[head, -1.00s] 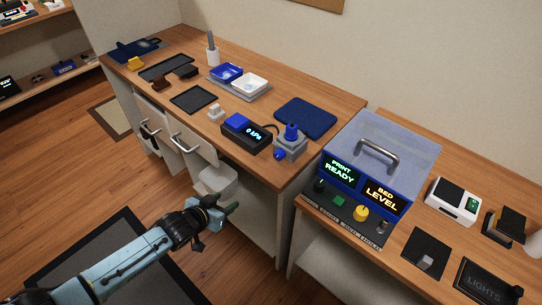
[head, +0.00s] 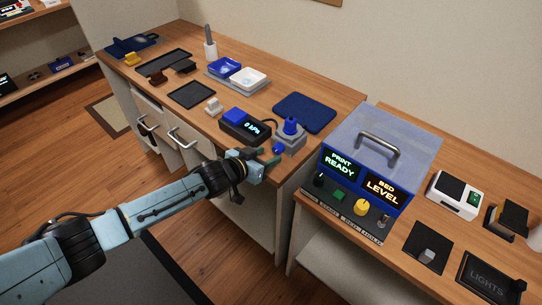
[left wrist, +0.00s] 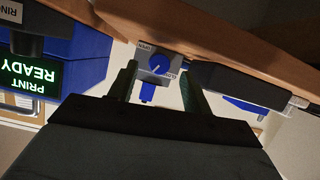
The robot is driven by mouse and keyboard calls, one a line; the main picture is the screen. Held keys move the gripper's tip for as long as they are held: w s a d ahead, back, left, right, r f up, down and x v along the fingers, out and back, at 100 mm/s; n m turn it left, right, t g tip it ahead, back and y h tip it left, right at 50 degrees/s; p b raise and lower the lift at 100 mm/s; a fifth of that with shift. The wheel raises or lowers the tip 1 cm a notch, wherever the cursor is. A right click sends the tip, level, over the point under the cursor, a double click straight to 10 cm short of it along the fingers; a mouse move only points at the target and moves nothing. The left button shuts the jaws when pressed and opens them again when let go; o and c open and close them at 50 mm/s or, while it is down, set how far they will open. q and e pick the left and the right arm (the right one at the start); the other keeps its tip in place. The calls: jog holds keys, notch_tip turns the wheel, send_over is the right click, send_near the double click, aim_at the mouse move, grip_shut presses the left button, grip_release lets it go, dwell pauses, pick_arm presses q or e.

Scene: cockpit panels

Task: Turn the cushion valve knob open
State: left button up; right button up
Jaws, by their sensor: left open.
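The cushion valve is a grey box with a round blue knob (head: 278,149) on its front face and a blue part (head: 291,126) on top. My left gripper (head: 266,163) is open just in front of and below this knob, near the counter edge. The fingers look apart from the knob, though exact depth is unclear. My right gripper is not in view.
A black display box (head: 245,126) reading 0 kPa stands left of the valve, joined by a cable. A blue cushion pad (head: 304,112) lies behind. A blue printer panel (head: 361,177) stands to the right.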

aim_at(278, 149)
pick_arm(q)
jog(key=shift+b+x, duration=0.35)
jog(key=shift+x, duration=1.05)
jog(key=c, duration=1)
jog(key=shift+o, duration=0.2)
jog(key=shift+s+d+m+y+p, duration=0.1)
jog(key=shift+d+m+y+p, duration=0.05)
jog(key=shift+m+y+p, duration=0.3)
jog(key=shift+f+m+t+y, duration=0.1)
jog(key=shift+m+t+y, duration=0.45)
jog(key=shift+m, duration=0.4)
jog(key=o, duration=1)
jog(key=shift+c, duration=0.2)
